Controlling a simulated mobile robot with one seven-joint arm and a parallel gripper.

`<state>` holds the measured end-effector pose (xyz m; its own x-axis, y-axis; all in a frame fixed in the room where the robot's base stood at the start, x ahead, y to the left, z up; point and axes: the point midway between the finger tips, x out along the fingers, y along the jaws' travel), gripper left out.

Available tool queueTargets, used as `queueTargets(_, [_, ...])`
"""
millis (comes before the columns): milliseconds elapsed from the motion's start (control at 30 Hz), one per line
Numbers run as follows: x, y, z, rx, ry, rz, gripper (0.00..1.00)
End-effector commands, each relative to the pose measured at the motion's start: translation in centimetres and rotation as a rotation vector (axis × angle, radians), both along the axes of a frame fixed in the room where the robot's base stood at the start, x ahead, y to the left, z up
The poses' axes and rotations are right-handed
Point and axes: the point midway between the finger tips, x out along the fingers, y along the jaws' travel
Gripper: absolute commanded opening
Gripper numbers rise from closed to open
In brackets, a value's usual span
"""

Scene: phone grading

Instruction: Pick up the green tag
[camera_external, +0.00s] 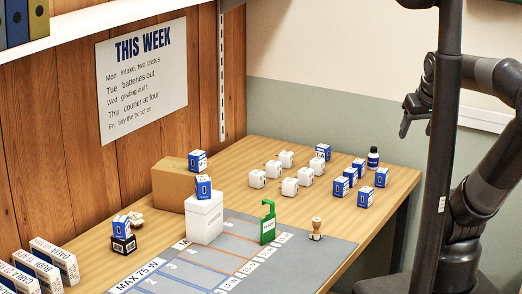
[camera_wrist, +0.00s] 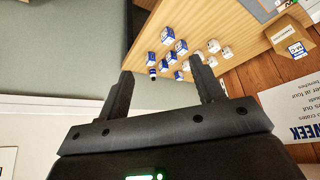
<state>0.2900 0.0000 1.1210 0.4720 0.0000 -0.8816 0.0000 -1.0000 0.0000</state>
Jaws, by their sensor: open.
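The green tag (camera_external: 268,222) stands upright on the grey mat (camera_external: 330,248) in the external view, with a hook-like top and a white label on its front. It stands between a white box and a small wooden stamp. I cannot make out the tag in the wrist view. My gripper (camera_external: 408,118) is raised at the right, beyond the table's right edge and well away from the tag. In the wrist view my gripper (camera_wrist: 165,85) has its two fingers spread wide with nothing between them.
The white box (camera_external: 204,220) with a blue-and-white box on top stands left of the tag. The stamp (camera_external: 316,230) stands to its right. White cubes (camera_external: 289,187), blue-and-white boxes (camera_external: 365,197) and a dark bottle (camera_external: 373,157) stand farther back. A cardboard box (camera_external: 170,185) is near the wall.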

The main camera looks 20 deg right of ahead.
Motion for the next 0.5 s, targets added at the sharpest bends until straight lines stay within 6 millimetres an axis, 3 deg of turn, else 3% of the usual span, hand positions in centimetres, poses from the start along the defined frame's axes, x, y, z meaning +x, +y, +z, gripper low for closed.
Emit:
queueTargets(167, [0.00,0.00,0.00,0.000,0.000,0.000,0.75])
queueTargets(500, [0.70,0.54,-0.18,0.006,0.006,0.019,0.75])
